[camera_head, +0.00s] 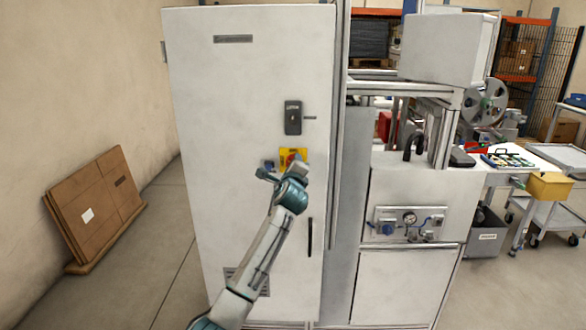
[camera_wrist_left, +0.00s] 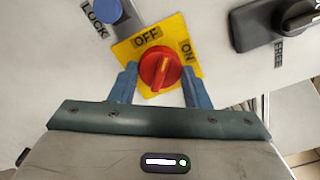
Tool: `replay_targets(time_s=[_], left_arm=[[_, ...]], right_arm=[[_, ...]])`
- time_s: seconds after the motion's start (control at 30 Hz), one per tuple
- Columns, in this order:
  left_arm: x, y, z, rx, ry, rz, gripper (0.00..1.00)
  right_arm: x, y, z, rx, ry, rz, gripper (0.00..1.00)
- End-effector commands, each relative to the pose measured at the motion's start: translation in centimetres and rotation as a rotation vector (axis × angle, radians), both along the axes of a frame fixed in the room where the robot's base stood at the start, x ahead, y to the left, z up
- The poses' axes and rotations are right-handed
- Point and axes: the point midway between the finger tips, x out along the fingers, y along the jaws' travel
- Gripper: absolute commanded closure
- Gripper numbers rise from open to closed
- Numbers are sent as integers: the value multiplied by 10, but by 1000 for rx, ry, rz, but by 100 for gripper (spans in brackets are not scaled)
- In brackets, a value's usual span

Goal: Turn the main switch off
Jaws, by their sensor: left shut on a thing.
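The main switch is a red rotary knob (camera_wrist_left: 160,68) on a yellow plate (camera_wrist_left: 133,52) marked OFF and ON. The yellow plate (camera_head: 286,154) sits on the door of the tall white cabinet (camera_head: 235,90) in the head view. In the left wrist view the knob's raised ridge points up the picture, roughly between the two labels. My left gripper (camera_wrist_left: 161,82) has one finger on each side of the knob and is shut on it. In the head view my left gripper (camera_head: 283,172) partly hides the plate and knob. My right gripper is not in view.
A blue knob (camera_wrist_left: 108,10) labelled LOCK is beside the plate. A black handle (camera_head: 293,118) labelled FREE stands out above it on the door. Flat cardboard (camera_head: 97,203) leans on the left wall.

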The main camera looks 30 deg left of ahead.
Motion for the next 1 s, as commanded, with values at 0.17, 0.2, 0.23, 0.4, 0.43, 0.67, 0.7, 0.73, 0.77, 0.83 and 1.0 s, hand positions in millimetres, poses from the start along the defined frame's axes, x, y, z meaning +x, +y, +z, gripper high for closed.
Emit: replay_targets(time_s=[0.17,0.2,0.23,0.4,0.43,0.67,0.7,0.73,0.77,0.83,1.0], left_arm=[[0,0,-2,-141,-86,0,80],[0,0,-2,-173,-106,0,80],[0,0,-2,-198,-121,0,80],[0,0,-3,-331,-202,1,80],[0,0,-3,-353,-215,1,80],[0,0,-2,-494,-304,1,80],[0,0,-2,-515,-316,0,80],[0,0,-2,-529,-324,0,80],[0,0,-2,-542,-331,1,80],[0,0,-2,-568,-347,1,80],[0,0,-1,-611,-373,1,80]], right_arm=[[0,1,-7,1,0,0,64],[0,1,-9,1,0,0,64],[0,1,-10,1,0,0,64],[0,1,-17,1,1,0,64],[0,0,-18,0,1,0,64],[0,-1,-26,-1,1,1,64],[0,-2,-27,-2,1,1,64],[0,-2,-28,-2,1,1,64],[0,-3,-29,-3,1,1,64],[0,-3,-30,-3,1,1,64],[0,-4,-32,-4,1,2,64]])
